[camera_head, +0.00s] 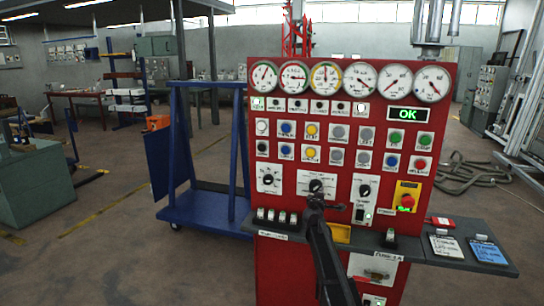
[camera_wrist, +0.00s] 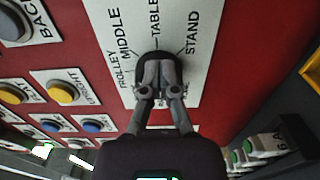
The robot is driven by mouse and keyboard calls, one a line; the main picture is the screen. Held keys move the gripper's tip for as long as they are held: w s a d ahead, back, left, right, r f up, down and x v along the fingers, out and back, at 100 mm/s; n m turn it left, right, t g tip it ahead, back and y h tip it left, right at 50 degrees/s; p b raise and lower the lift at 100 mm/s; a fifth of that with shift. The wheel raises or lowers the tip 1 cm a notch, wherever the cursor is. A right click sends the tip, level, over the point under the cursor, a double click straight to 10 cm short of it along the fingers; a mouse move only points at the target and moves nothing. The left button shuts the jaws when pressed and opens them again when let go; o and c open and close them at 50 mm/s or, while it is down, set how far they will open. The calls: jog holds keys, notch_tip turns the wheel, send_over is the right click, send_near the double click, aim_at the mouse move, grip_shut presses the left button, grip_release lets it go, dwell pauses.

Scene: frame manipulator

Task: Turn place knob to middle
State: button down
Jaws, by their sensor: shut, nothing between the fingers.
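The place knob (camera_wrist: 153,56) is black and sits on a white label plate (camera_wrist: 110,20) marked trolley, middle, table and stand. In the head view the knob (camera_head: 316,185) is on the lower middle of the red panel. My gripper (camera_wrist: 159,66) is shut, its fingertips together right in front of the knob and covering most of it. I cannot tell whether they touch it. The knob's pointing direction is hidden. In the head view my gripper (camera_head: 316,196) reaches up to the knob from below.
Other knobs stand left (camera_head: 267,179) and right (camera_head: 364,190) of it. A red emergency button (camera_head: 407,200) on yellow is further right. A grey shelf (camera_head: 440,250) with switches (camera_head: 272,215) juts out below. Coloured buttons (camera_wrist: 62,92) are beside the plate.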

jog(key=shift+d, duration=0.1)
jog(key=shift+s+d, duration=0.1)
jog(key=shift+d, duration=0.2)
jog(key=shift+s, duration=0.15)
jog(key=shift+v, duration=2.9)
